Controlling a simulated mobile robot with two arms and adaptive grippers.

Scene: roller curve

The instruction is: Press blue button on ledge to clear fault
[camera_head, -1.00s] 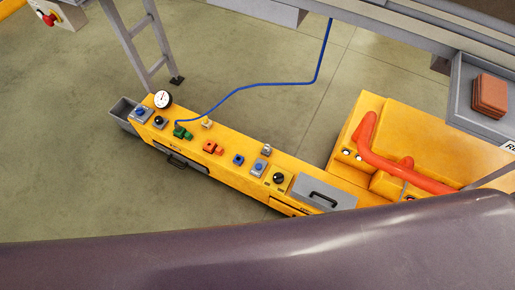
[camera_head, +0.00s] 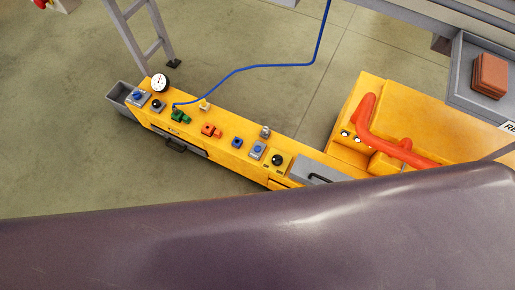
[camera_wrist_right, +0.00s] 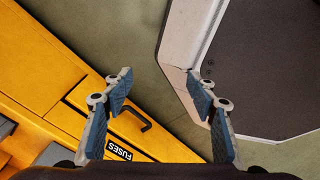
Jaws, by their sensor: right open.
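The yellow ledge (camera_head: 190,139) runs diagonally across the head view and carries several controls. Three blue ones show: a blue button (camera_head: 138,95) on a grey box at the far left end, a small blue block (camera_head: 237,142) right of the orange part, and a blue button (camera_head: 257,151) on a grey plate beside it. I cannot tell which one clears the fault. My right gripper (camera_wrist_right: 158,90) is open and empty in the right wrist view, above the floor near a yellow front labelled FUSES. No blue button shows there. Neither gripper shows in the head view.
On the ledge are a gauge (camera_head: 160,83), a green connector (camera_head: 180,117) with a blue hose (camera_head: 252,67), an orange part (camera_head: 210,130) and a black knob (camera_head: 277,160). Red-orange piping (camera_head: 368,122) stands right. A black handle (camera_wrist_right: 133,121) projects from the FUSES front.

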